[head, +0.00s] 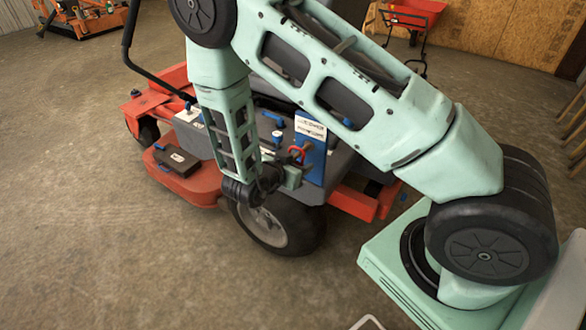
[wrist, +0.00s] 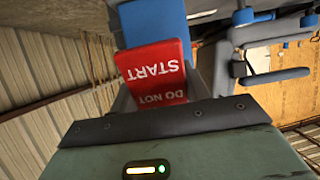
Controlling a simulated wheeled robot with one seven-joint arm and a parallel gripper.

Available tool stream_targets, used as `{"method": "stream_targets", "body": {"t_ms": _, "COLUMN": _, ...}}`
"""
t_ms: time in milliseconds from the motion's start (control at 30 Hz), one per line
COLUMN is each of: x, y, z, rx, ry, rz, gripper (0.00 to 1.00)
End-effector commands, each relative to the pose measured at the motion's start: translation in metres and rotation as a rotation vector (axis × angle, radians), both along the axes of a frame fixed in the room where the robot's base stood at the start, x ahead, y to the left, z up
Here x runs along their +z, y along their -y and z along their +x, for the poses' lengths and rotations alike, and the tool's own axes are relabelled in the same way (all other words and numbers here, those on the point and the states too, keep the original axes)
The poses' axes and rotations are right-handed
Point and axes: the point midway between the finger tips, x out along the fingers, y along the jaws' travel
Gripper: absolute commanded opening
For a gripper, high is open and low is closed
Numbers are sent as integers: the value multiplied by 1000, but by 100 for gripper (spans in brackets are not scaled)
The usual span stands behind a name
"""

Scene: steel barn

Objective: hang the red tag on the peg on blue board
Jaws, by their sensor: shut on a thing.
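The red tag (wrist: 152,70) fills the middle of the wrist view, with white lettering "DO NOT START" upside down. My gripper (wrist: 157,100) is shut on its near end, and its far end points at the blue board (wrist: 158,22). In the head view my gripper (head: 292,172) is just left of the blue board (head: 312,160), which stands upright on the mower and bears a white label. A small red shape shows at my gripper there, too small to make out. I cannot make out the peg. Whether the tag touches the board is unclear.
The red and grey riding mower (head: 185,187) carries the board, with a black wheel (head: 275,228) below. A dark box (head: 177,160) lies on its red deck. A red cart (head: 415,12) and an orange machine (head: 88,18) stand far back. The concrete floor in front is clear.

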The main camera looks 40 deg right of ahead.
Motion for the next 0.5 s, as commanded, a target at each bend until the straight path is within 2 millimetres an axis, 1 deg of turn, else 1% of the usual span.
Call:
{"method": "stream_targets", "body": {"t_ms": 200, "x": -1, "y": 12, "z": 4, "rx": 0, "ry": 0, "rz": -1, "gripper": 25}}
{"method": "stream_targets", "body": {"t_ms": 500, "x": -9, "y": 24, "z": 8, "rx": -4, "ry": -2, "rz": -2, "gripper": 25}}
